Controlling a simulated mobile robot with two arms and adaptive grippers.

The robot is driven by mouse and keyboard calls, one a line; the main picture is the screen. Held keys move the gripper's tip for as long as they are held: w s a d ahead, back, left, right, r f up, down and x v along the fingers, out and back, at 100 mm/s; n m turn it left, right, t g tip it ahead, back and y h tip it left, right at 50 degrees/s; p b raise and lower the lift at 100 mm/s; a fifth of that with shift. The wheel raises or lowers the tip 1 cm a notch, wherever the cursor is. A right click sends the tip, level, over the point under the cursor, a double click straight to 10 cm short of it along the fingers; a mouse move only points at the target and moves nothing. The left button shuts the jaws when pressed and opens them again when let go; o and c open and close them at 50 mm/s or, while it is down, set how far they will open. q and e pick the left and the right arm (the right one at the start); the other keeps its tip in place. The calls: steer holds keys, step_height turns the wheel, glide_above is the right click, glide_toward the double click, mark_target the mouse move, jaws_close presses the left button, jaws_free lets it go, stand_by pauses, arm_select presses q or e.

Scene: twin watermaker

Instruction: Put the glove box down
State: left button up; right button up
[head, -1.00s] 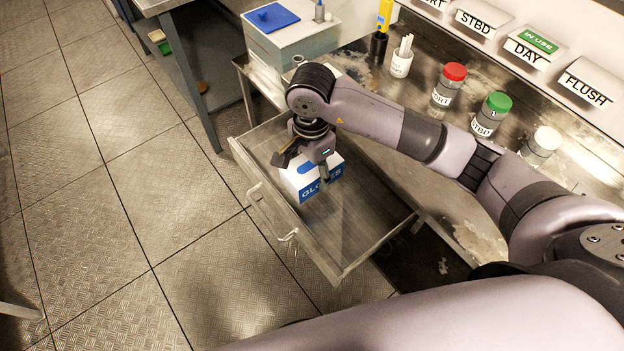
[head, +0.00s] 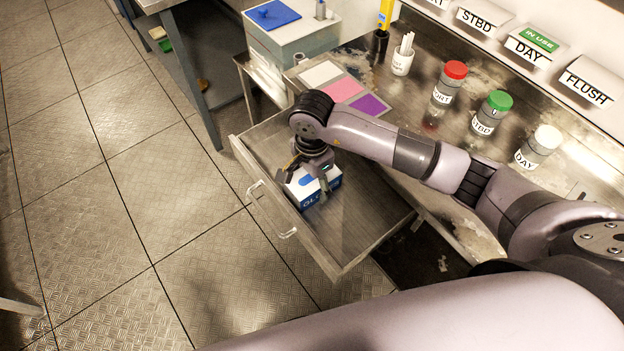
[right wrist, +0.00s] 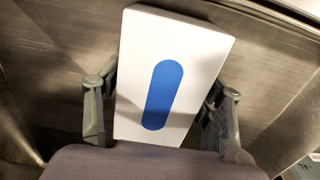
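The glove box (head: 308,197) is a white and blue carton with lettering on its side, partly covered by a finger. It is inside the open drawer (head: 365,228), towards its far left part. I cannot tell whether its underside touches the drawer floor. My right gripper (head: 309,178) is over the box from above, one finger on each side. In the right wrist view, the white top of the box (right wrist: 203,60) with its blue oval lies between the fingers, which appear to touch its sides. My left gripper is not in view.
The drawer has clear handles (head: 287,234) at its front, and its near part is empty. The counter holds red-, green- and white-capped bottles (head: 488,118), a cup of white sticks (head: 402,62) and a coloured mat (head: 345,90). A box with a blue lid (head: 273,15) stands beyond.

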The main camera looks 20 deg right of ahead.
steer(key=shift+o, duration=1.4)
steer(key=shift+r, duration=0.1)
steer(key=shift+r, duration=0.25)
step_height(320, 180, up, 12)
steer(key=shift+f+b, duration=0.15)
steer(key=shift+b, duration=0.7)
steer(key=shift+c, duration=0.4)
